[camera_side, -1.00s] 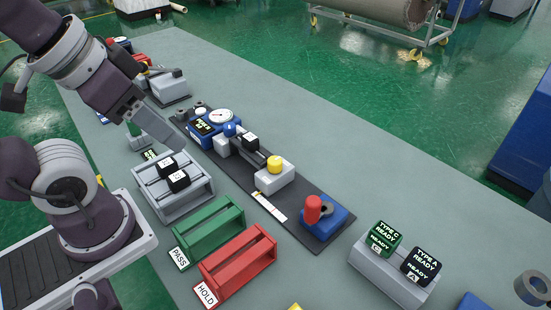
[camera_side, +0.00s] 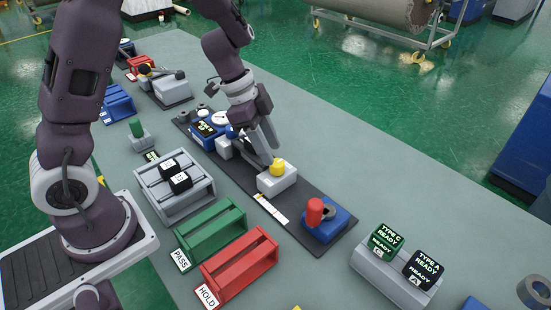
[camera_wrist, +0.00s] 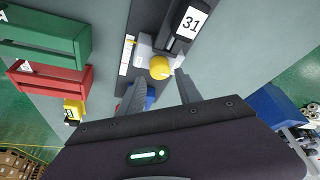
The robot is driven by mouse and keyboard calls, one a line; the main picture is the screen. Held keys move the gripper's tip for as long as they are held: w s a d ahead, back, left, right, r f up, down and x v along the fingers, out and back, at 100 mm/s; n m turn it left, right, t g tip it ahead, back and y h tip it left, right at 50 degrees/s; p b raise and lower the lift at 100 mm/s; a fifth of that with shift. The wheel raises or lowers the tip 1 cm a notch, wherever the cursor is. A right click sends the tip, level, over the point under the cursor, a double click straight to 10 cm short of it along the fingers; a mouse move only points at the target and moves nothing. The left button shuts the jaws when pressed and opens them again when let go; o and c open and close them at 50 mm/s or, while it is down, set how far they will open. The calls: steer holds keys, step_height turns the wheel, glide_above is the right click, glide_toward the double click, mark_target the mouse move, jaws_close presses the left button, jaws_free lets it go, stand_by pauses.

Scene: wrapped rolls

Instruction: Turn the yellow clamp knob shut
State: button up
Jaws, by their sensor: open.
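The yellow clamp knob (camera_side: 277,167) sits on top of a light grey block (camera_side: 279,181) on the dark fixture strip. My gripper (camera_side: 274,156) is down beside the knob, its fingertips close to it, pointing downward. In the wrist view the yellow knob (camera_wrist: 160,67) shows just beyond and between the two open fingers (camera_wrist: 158,82), nearer the far end of their tips. The fingers look empty. Whether a finger touches the knob I cannot tell.
A red cylinder on a blue block (camera_side: 325,217) stands at the strip's near end. The blue gauge unit (camera_side: 205,135) is at its far end, partly behind my arm. Green (camera_side: 211,231) and red (camera_side: 240,267) racks lie to the left.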

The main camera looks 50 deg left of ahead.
mark_target(277, 162)
steer(key=x, duration=0.4)
jaws_close()
steer(key=shift+w, duration=0.1)
steer(key=shift+m, duration=0.3)
steer(key=m+g, duration=0.1)
steer(key=m, duration=0.1)
steer(key=m+g, duration=0.1)
steer(key=m, duration=0.2)
steer(key=shift+w+m+h, duration=0.1)
steer(key=shift+m+h, duration=0.2)
steer(key=shift+h, duration=0.1)
steer(key=m+g, duration=0.2)
steer(key=m, duration=0.3)
steer(key=shift+m, duration=0.3)
